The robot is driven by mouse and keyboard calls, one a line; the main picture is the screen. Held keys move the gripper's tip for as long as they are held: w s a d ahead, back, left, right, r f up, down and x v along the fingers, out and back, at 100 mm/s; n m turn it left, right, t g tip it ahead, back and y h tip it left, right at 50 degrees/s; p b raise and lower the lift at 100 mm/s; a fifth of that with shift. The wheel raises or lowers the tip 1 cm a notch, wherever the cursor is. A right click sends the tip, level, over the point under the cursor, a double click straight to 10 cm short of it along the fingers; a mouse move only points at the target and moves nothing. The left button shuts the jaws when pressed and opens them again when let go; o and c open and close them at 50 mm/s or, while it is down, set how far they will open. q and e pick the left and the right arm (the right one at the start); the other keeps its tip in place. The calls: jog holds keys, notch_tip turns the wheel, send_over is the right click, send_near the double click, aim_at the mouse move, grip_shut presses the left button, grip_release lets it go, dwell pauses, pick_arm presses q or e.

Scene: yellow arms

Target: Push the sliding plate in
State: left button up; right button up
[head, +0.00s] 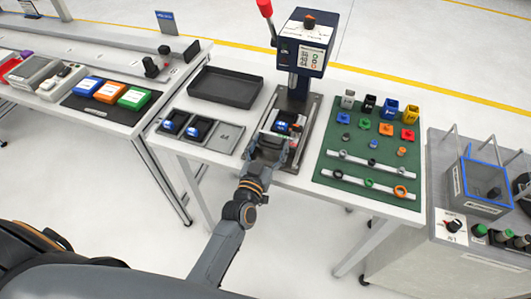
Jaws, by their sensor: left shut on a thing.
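The sliding plate (268,124) is a light plate at the base of the press (304,50), below its blue-grey head. A blue and dark part (282,127) sits on the plate. My left gripper (275,142) is at the plate's near edge, with its fingers closed on the front of the plate. The fingers hide that front edge and the exact contact. The red-knobbed lever (265,8) of the press stands raised at its left. My right gripper is not in view.
A grey tray (222,137) with two blue-dark parts and an empty black tray (226,87) lie left of the press. A green mat (333,165) with coloured parts and rails lies right. A grey cabinet (410,245) stands further right.

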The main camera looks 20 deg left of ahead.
pick_arm(q)
jog(key=shift+w+d+f, duration=0.1)
jog(key=shift+w+f, duration=0.05)
jog(key=shift+w, duration=0.65)
jog(key=shift+s, duration=0.35)
jog(key=o, duration=1.4)
jog(key=shift+s, duration=0.1)
jog(key=s, duration=1.1)
jog(key=shift+s, duration=0.35)
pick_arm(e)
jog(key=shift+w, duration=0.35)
pick_arm(q)
jog(key=shift+c, duration=0.5)
